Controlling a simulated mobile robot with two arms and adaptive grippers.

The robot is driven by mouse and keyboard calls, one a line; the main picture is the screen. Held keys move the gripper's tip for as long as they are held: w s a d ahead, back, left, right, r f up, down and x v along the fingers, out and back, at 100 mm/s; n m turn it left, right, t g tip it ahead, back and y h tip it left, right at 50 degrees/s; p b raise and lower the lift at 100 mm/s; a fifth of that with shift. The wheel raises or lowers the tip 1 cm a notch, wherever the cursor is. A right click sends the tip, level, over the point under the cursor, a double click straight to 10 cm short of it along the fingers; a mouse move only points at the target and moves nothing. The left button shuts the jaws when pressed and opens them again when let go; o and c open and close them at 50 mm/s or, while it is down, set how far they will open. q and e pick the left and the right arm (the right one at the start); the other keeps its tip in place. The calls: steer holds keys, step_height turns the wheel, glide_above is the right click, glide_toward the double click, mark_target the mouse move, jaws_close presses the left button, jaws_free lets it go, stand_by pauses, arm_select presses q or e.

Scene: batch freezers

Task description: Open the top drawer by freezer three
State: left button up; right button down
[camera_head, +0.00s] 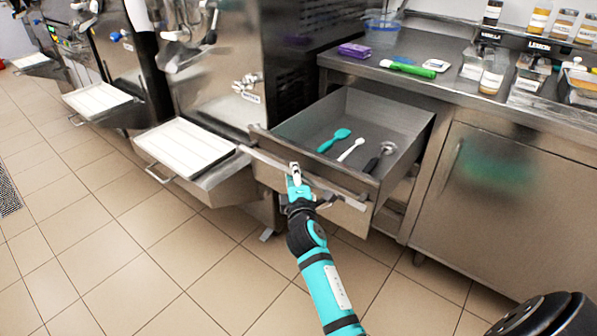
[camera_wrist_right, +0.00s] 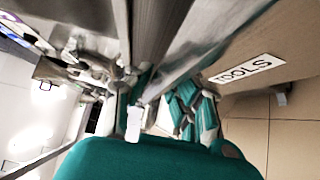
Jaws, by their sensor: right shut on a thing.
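The top drawer (camera_head: 340,115) stands pulled out from the steel counter, just right of the nearest freezer (camera_head: 225,60). Inside lie a teal spoon (camera_head: 334,140), a white spatula (camera_head: 350,150) and a dark-handled tool (camera_head: 379,157). My right gripper (camera_head: 295,176) is shut on the drawer handle (camera_head: 335,191) at the drawer's front. In the right wrist view its fingers (camera_wrist_right: 155,110) are around the handle bar, beside a "TOOLS" label (camera_wrist_right: 246,69) on the drawer front. My left gripper does not show.
White trays (camera_head: 185,144) on steel shelves jut out from the freezers at left. A closed cabinet door (camera_head: 500,195) is right of the drawer. The counter (camera_head: 400,50) holds bottles, a purple pack (camera_head: 353,50) and a green-handled tool (camera_head: 408,69). Tiled floor (camera_head: 90,230) is clear in front.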

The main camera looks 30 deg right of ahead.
steer(key=shift+r, duration=0.1)
steer(key=c, duration=1.2)
jaws_free()
steer(key=shift+s+a, duration=0.1)
steer(key=v, duration=0.7)
steer(key=shift+s, duration=0.2)
